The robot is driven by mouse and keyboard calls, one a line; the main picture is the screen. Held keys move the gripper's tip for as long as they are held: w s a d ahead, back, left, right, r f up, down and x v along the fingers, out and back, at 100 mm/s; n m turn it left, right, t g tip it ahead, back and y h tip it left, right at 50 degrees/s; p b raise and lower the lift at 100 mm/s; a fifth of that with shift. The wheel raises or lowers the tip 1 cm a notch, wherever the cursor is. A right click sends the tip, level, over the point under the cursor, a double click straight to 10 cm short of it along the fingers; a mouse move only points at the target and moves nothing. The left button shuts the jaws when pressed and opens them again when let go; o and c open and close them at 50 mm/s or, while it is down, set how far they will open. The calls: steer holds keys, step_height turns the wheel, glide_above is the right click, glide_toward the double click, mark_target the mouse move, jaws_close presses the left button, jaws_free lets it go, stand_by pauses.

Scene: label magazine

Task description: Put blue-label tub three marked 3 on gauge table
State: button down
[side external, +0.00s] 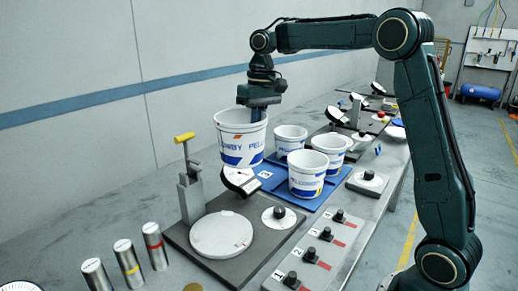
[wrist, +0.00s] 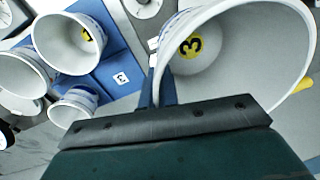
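The blue-label tub three (side external: 240,145) is white with blue lettering and hangs upright in the air. In the wrist view a yellow disc marked 3 shows on the inside bottom of this tub (wrist: 215,65). My gripper (side external: 257,110) is shut on its near rim wall; in the wrist view the fingers (wrist: 158,95) meet the rim. The gauge table appears to be the round white plate (side external: 221,234) on a dark base, below and in front of the tub, with nothing on it. The tub is clear of the plate.
Three similar tubs (side external: 308,176) stand on a blue tray (side external: 268,183) right of the held tub. A yellow-handled post (side external: 190,180) and a tilted dial (side external: 240,181) stand by the plate. A black knob (side external: 279,213) is right of it. Metal cylinders (side external: 127,262) stand at front left.

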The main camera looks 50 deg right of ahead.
mark_target(212, 194)
steer(key=shift+w+f+m, duration=0.2)
steer(key=shift+w+m, duration=0.3)
steer(key=w+f+m, duration=0.1)
steer(key=w+m, duration=0.2)
steer(key=m, duration=0.1)
steer(key=w+f+m, duration=0.1)
steer(key=w+m, duration=0.1)
steer(key=m, duration=0.2)
steer(key=w+f+m+t+h, duration=0.1)
steer(key=w+m, duration=0.2)
steer(key=m, duration=0.2)
steer(key=shift+w+a+f, duration=0.15)
steer(key=shift+w+f, duration=0.15)
steer(key=shift+f, duration=0.1)
steer(key=w+a+f+m+h, duration=0.1)
steer(key=w+a+f+m, duration=0.2)
steer(key=m, duration=1.2)
steer(key=shift+w+f+m+g, duration=0.3)
steer(key=shift+w+f+g, duration=0.1)
steer(key=shift+w+f, duration=1.2)
steer(key=shift+f, duration=1.95)
steer(key=shift+f, duration=0.1)
steer(key=shift+f, duration=1.9)
steer(key=shift+f, duration=0.15)
